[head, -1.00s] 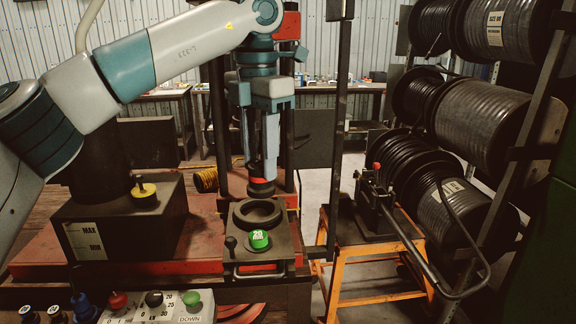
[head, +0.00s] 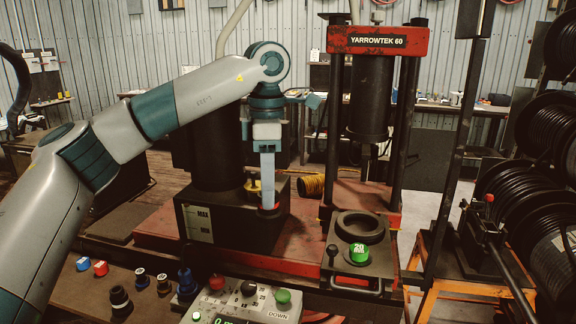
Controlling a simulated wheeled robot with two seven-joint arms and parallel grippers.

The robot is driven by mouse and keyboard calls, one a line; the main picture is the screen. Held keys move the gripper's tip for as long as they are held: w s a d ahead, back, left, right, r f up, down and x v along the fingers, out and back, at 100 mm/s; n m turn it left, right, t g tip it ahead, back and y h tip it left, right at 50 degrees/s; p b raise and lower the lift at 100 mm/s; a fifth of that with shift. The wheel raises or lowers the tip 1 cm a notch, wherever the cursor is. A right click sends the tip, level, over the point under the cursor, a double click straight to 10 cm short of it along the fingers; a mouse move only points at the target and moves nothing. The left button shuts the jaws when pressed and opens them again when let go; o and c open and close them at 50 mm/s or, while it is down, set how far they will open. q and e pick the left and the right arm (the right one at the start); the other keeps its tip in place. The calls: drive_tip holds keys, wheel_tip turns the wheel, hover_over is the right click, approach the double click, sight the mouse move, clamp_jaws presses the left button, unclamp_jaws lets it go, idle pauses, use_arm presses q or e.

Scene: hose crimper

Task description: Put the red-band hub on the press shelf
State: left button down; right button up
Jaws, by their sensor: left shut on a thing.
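My left gripper (head: 268,192) points straight down and is shut on a small dark hub with a red band (head: 269,208). Only the hub's lower part shows below the fingers. In the picture it overlaps the black MAX/MIN box (head: 237,235); I cannot tell the gap between them. The press with the YARROWTEK 60 sign (head: 377,41) stands to the right, with a dark ring plate (head: 361,226) under its ram. A brown ledge (head: 140,312), possibly the press shelf, runs along the lower left. My right gripper is not in view.
A green-topped 20 mm cylinder (head: 358,253) sits at the ring plate's front. A blue piece (head: 83,263), a red piece (head: 100,267) and several dark fittings stand on the ledge beside the control box (head: 250,299). An orange stand (head: 437,285) is at right.

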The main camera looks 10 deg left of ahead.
use_arm(q)
drive_tip(key=s+d+f+m, duration=0.3)
drive_tip(key=s+f+m, duration=0.65)
drive_tip(key=m, duration=0.45)
drive_tip(key=s+a+f+m, duration=0.4)
drive_tip(key=s+f+m, duration=0.2)
drive_tip(key=m, duration=0.1)
drive_tip(key=shift+s+a+f+m, duration=0.15)
drive_tip(key=shift+s+a+m, duration=0.05)
drive_tip(key=shift+s+m, duration=0.1)
drive_tip(key=shift+w, duration=0.1)
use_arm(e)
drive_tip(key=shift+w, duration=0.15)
